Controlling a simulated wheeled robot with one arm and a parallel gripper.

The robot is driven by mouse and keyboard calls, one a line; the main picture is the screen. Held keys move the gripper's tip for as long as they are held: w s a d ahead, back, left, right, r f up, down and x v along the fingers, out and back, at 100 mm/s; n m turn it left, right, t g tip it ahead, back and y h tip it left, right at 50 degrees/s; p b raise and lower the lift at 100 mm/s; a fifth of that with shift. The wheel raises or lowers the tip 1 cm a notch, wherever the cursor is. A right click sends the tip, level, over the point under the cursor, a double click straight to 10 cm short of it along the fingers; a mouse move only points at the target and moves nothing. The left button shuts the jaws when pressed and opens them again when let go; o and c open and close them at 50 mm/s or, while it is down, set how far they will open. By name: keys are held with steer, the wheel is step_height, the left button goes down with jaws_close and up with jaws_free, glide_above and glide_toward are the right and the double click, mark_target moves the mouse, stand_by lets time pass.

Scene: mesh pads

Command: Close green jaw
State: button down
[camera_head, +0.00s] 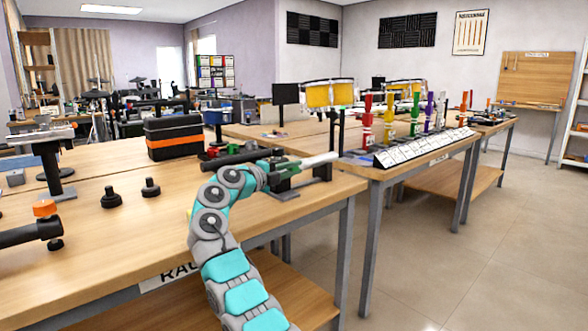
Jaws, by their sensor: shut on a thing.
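My teal and grey arm reaches up from the bottom over the front bench. I cannot tell which green part is the jaw.
Black knobs (151,188) and an orange-topped dark clamp (45,210) are on the front bench (110,240). A black and orange box (174,137) stands behind. On the right bench, a white sloped rack (425,147) stands before several coloured stands. The floor at right is clear.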

steer(key=c, duration=0.8)
jaws_free()
steer(key=shift+f, duration=0.1)
steer(key=shift+c, duration=0.2)
steer(key=b+v, duration=0.1)
steer(key=v, duration=0.6)
steer(key=shift+s+a, duration=0.25)
steer(key=shift+a, duration=0.05)
